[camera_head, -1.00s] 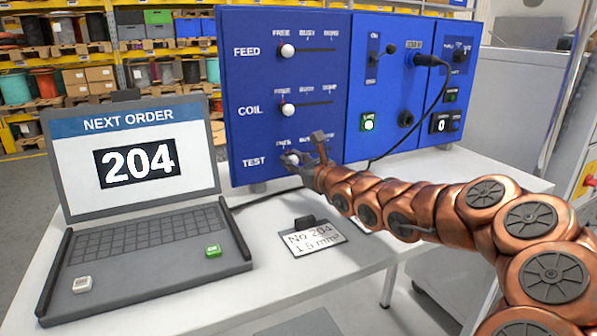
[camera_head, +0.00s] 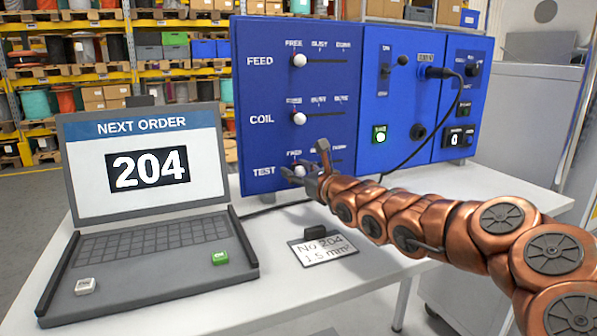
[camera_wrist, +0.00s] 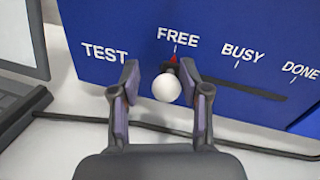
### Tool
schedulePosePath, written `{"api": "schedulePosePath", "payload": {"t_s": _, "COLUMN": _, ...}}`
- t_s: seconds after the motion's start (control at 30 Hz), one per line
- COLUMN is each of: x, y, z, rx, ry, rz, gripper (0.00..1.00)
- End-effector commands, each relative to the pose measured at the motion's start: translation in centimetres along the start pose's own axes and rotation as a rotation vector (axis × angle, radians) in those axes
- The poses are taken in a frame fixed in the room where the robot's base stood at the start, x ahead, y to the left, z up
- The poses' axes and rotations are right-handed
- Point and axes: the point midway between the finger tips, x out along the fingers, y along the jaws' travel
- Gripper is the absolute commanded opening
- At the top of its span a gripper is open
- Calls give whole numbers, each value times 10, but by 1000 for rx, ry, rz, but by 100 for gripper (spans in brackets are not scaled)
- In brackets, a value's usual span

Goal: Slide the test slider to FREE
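The white round knob of the test slider (camera_wrist: 167,88) sits at the FREE mark, at the left end of its slot, in the wrist view. The red pointer shows just above it. In the head view the test knob (camera_head: 300,171) lines up under the coil and feed knobs. My gripper (camera_wrist: 160,72) is open, with one finger on each side of the knob. The right fingertip is very close to the knob; I cannot tell whether it touches. A gap shows on the left side. In the head view my gripper (camera_head: 302,172) partly covers the test row.
The feed knob (camera_head: 299,60) and coil knob (camera_head: 299,118) are both at FREE above. A laptop (camera_head: 150,215) showing 204 stands left on the white table. A label card (camera_head: 323,249) lies in front of the panel. A black cable (camera_head: 447,115) hangs on the panel's right.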

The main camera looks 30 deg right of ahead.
Motion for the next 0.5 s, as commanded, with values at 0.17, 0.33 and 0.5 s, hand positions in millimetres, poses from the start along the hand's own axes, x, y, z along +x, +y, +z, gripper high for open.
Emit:
{"api": "schedulePosePath", "payload": {"t_s": 0.17, "x": 0, "y": -1, "z": -2, "rx": 0, "ry": 3, "rz": -2, "gripper": 53}}
{"api": "schedulePosePath", "payload": {"t_s": 0.33, "x": -1, "y": -1, "z": -2, "rx": 0, "ry": 4, "rz": -2, "gripper": 53}}
{"api": "schedulePosePath", "payload": {"t_s": 0.5, "x": -10, "y": -1, "z": -3, "rx": 1, "ry": 6, "rz": -2, "gripper": 53}}
